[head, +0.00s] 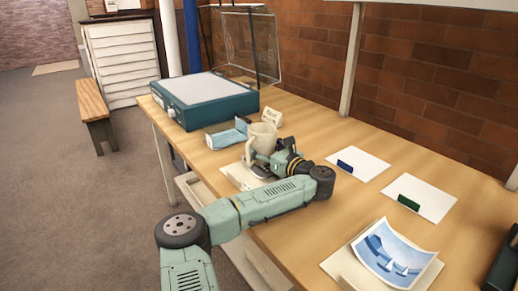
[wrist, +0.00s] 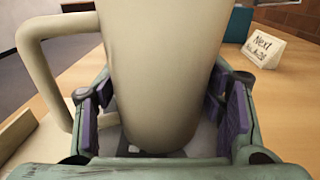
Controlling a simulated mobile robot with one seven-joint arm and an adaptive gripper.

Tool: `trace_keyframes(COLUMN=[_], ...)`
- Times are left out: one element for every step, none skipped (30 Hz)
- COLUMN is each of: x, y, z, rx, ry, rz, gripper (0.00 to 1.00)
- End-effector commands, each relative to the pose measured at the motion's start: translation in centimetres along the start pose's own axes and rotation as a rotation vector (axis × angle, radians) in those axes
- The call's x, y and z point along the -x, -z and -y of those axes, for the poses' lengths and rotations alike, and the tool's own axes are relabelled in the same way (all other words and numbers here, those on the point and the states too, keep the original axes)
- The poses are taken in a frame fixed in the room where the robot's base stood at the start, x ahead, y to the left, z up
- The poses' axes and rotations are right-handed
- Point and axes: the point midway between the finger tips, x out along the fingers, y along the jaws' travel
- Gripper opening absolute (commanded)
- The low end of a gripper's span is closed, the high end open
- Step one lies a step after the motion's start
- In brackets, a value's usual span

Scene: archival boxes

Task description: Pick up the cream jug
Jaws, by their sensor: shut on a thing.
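The cream jug (head: 263,136) is upright at the middle of the wooden table, in the head view. My gripper (head: 260,165) is closed around its lower body. In the wrist view the jug (wrist: 160,65) fills the middle, with its handle on the left. The purple-padded fingers of my gripper (wrist: 160,115) stand on both sides of it. The jug's base is hidden by the gripper, so I cannot tell whether it touches the surface below.
A teal box (head: 208,98) and a small light-blue open box (head: 227,133) stand behind the jug. A small sign (head: 272,116) stands close behind it. White cards (head: 360,164) and a picture print (head: 394,254) lie to the right. A brick wall bounds the table's far side.

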Motion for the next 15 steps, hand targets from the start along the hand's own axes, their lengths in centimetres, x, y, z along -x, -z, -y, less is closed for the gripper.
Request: trace_keyframes(x=[0.01, 0.01, 0.0, 0.0, 0.0, 0.0, 0.0, 0.0, 0.0, 0.0, 0.0, 0.0, 0.0, 0.0, 0.0], y=[0.03, 0.03, -0.09, -0.09, -0.09, -0.09, -0.08, -0.08, -0.08, -0.09, -0.1, -0.14, -0.18, -0.23, -0.32], z=[0.0, 0.0, 0.0, 0.0, 0.0, 0.01, 0.01, 0.01, 0.01, 0.01, 0.01, 0.01, 0.01, 0.01, 0.01], rx=[0.0, 0.0, 0.001, 0.001, 0.001, 0.001, 0.001, 0.001, 0.001, 0.001, 0.001, 0.001, 0.001, 0.001, 0.001], ry=[0.0, 0.0, 0.0, 0.0, 0.0, 0.0, 0.0, 0.0, 0.0, 0.0, 0.0, 0.0, 0.0, 0.0, 0.0], rz=[-0.001, -0.001, 0.001, 0.001, 0.001, 0.001, 0.001, 0.001, 0.001, 0.001, 0.001, 0.001, 0.001, 0.001, 0.001], gripper=[0.26, 0.24, 0.22, 0.22, 0.22, 0.22, 0.22, 0.22, 0.22, 0.22, 0.22, 0.22, 0.22, 0.22, 0.22])
